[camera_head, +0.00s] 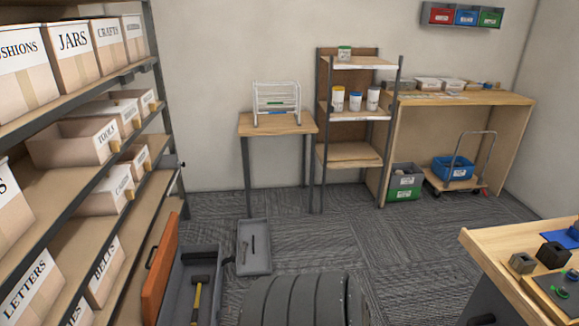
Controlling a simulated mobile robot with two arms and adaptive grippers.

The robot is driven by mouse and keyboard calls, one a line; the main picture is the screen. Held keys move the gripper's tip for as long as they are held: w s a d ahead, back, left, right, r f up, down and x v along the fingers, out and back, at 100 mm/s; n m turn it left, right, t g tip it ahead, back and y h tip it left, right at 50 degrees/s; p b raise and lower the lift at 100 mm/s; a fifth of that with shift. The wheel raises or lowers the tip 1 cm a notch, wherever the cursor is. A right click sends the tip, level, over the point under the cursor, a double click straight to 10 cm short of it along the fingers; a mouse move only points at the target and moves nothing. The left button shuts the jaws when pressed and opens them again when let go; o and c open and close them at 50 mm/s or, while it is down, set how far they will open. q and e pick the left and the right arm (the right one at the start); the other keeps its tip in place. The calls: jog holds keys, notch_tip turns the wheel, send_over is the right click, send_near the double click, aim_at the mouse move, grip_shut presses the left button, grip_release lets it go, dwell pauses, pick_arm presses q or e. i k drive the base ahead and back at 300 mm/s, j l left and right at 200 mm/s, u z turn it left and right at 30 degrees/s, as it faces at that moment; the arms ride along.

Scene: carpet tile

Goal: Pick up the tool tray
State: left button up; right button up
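A shallow grey tray (262,262) lies on the carpet, left of the middle, with small dark tools in it. To its left is an open grey drawer or box (213,262) with an orange front panel (160,268). A hammer with a yellow handle (196,300) lies inside it. A bin labelled TOOLS (72,152) also sits on the left shelf. I cannot tell from the label alone whether the floor tray or another container is the tool tray. Neither of my grippers shows in the head view.
A shelf unit (83,95) with labelled boxes fills the left side. A small table (262,124) with a wire rack, a shelf stand (350,152) and a workbench (470,98) line the back wall. A wooden bench (490,240) juts in at right. Carpet behind the tray is clear.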

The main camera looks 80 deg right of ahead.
aim_at(255, 230)
jog(key=z, duration=2.35)
jog(key=i+l+z, duration=0.3)
jog(key=i, duration=0.55)
jog(key=i+z, duration=0.3)
jog(key=i, duration=0.5)
jog(key=i+u, duration=0.15)
jog(key=i, duration=0.4)
jog(key=i+l+u, duration=0.1)
jog(key=i, duration=0.4)
jog(key=i+l+u, duration=0.15)
jog(key=i, duration=0.4)
